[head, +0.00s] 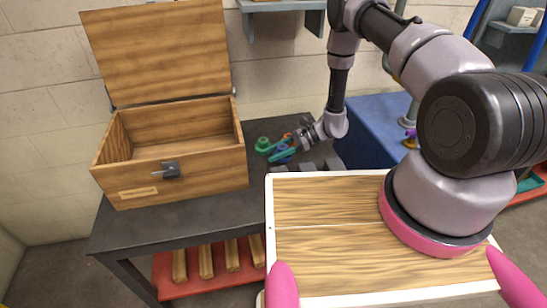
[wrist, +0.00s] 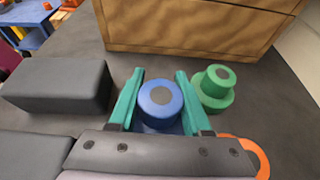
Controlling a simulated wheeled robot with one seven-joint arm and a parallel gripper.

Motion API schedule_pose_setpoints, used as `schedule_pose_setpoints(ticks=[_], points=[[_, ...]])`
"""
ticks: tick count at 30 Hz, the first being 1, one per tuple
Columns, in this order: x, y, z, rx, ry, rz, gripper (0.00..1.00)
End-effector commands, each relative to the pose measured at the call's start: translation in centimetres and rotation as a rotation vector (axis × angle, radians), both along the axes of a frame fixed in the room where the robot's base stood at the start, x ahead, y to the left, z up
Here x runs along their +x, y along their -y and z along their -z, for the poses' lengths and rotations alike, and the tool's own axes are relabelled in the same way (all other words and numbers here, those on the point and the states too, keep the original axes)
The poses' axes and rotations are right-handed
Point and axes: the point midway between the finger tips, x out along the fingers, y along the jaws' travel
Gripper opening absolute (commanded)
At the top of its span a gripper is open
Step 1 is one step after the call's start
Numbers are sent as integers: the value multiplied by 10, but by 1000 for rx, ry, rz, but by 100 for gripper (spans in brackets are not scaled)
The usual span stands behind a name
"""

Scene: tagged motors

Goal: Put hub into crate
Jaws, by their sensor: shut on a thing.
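The crate (head: 175,165) is a wooden box with a dark latch, and its hinged lid stands open. It sits on the dark workbench at the left in the head view; its lower front wall (wrist: 185,28) shows at the top of the wrist view. My gripper (wrist: 160,82) has teal fingers and is shut on a blue round stepped part with a grey centre, seemingly the hub (wrist: 160,97). In the head view my gripper (head: 276,151) is low over the bench, right of the crate. I cannot tell whether the blue hub touches the bench.
A green stepped round part (wrist: 213,87) stands just right of my fingers. An orange ring (wrist: 252,153) lies nearby, partly hidden by my gripper. A dark grey block (wrist: 58,86) is at the left. Bare bench (head: 200,212) lies before the crate.

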Motion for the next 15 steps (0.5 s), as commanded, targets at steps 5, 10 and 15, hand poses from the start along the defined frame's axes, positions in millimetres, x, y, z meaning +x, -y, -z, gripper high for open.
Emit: schedule_pose_setpoints(ticks=[5, 10, 15], points=[[0, -1, 21, 2, 0, 0, 0], [0, -1, 20, 2, 1, 1, 0], [0, 0, 23, 1, 0, 0, 56]])
